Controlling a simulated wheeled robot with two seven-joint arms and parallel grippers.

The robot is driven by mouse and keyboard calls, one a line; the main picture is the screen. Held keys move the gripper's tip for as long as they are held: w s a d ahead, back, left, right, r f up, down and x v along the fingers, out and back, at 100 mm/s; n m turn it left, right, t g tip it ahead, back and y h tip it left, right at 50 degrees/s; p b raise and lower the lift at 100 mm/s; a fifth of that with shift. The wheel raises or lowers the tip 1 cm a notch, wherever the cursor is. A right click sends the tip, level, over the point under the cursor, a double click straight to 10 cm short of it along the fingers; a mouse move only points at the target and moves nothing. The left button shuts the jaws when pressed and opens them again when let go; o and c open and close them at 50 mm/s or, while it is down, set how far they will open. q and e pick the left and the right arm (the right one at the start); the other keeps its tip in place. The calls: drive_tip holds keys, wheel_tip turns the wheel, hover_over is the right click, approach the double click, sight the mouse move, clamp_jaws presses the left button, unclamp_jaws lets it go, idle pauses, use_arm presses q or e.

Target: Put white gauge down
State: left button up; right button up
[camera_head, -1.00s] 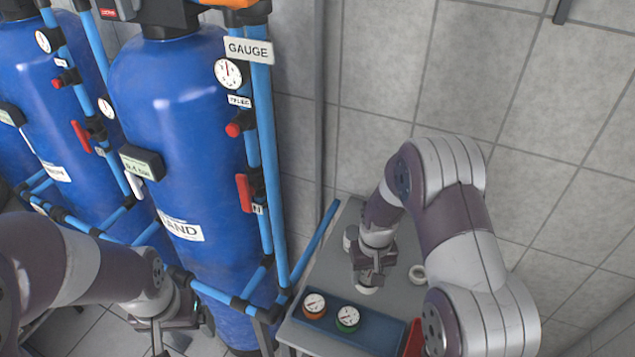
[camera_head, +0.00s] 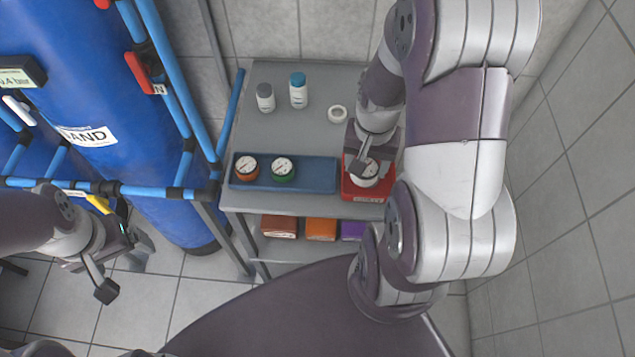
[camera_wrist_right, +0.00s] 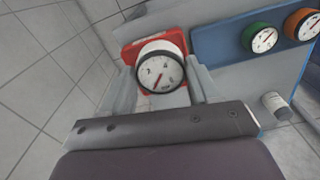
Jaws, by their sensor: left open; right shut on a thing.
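The white gauge (camera_wrist_right: 160,70) has a white dial with a dark rim and a white body. In the head view the white gauge (camera_head: 365,174) is over a red tray (camera_head: 357,194) at the right front of the grey table. My right gripper (camera_head: 362,160) is shut on the gauge; its fingers flank the dial in the right wrist view (camera_wrist_right: 160,82). The red tray (camera_wrist_right: 130,53) shows behind the gauge there. I cannot tell whether the gauge touches the tray. My left gripper (camera_head: 118,262) is open and empty at the lower left, away from the table.
A blue tray (camera_head: 318,174) beside the red one holds an orange gauge (camera_head: 247,168) and a green gauge (camera_head: 283,169). Coloured boxes (camera_head: 320,228) are on the shelf below. Blue pipes (camera_head: 160,190) run at left.

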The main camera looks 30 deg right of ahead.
drive_tip(key=shift+m, duration=0.3)
drive_tip(key=w+a+f, duration=0.1)
drive_tip(key=w+f, duration=0.1)
drive_tip(key=w, duration=0.1)
drive_tip(key=w+a+f+p, duration=0.1)
drive_tip(key=w+a+f, duration=0.1)
drive_tip(key=w+f, duration=0.1)
drive_tip(key=w+a+f, duration=0.2)
drive_tip(key=w, duration=0.2)
drive_tip(key=shift+w+a+f, duration=0.2)
wheel_tip(320, 180, down, 4)
drive_tip(key=shift+r+p, duration=0.15)
drive_tip(key=shift+p, duration=0.5)
drive_tip(key=shift+w, duration=0.1)
drive_tip(key=shift+f, duration=0.25)
drive_tip(key=o, duration=0.8)
drive_tip(key=shift+o, duration=1.4)
